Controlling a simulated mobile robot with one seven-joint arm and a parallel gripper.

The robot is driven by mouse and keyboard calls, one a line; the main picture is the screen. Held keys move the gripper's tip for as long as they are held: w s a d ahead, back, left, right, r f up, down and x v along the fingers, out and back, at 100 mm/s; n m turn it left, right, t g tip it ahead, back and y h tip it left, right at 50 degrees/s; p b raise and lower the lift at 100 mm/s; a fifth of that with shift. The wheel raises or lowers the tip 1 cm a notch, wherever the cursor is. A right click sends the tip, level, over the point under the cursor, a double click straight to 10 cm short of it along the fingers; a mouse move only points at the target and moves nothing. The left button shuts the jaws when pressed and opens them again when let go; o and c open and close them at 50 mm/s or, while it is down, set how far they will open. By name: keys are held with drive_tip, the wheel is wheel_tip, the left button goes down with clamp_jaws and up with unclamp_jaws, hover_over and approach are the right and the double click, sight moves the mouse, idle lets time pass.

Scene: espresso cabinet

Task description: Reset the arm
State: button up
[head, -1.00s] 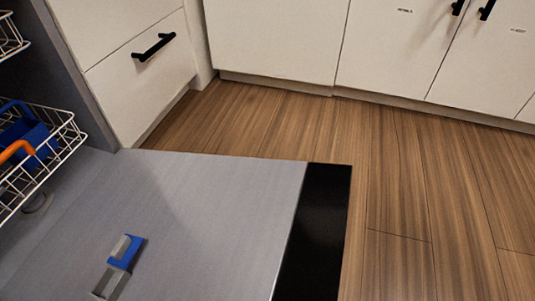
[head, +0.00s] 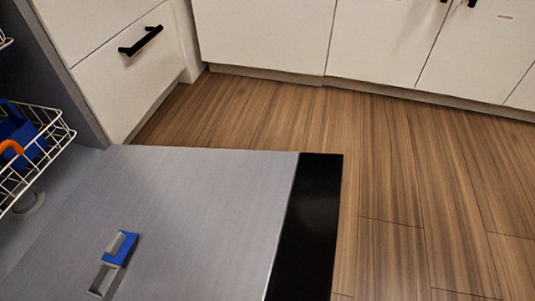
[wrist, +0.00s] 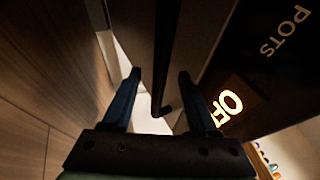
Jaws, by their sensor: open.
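My gripper (wrist: 158,78) shows only in the wrist view, with its two dark fingers spread apart and nothing gripped. A long dark bar (wrist: 165,60), which looks like a handle, runs down the picture between the fingers. I cannot tell how near it is to them. My arm and gripper do not show in the head view.
In the head view, a lowered grey door (head: 210,200) with a black edge (head: 308,225) lies below a wire rack (head: 62,130) holding blue and orange items. White cabinets (head: 270,40) stand behind; wooden floor (head: 400,200) at right is clear. A dark panel (wrist: 265,75) reads "POTS".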

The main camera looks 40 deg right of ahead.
drive_tip(key=shift+v, duration=0.85)
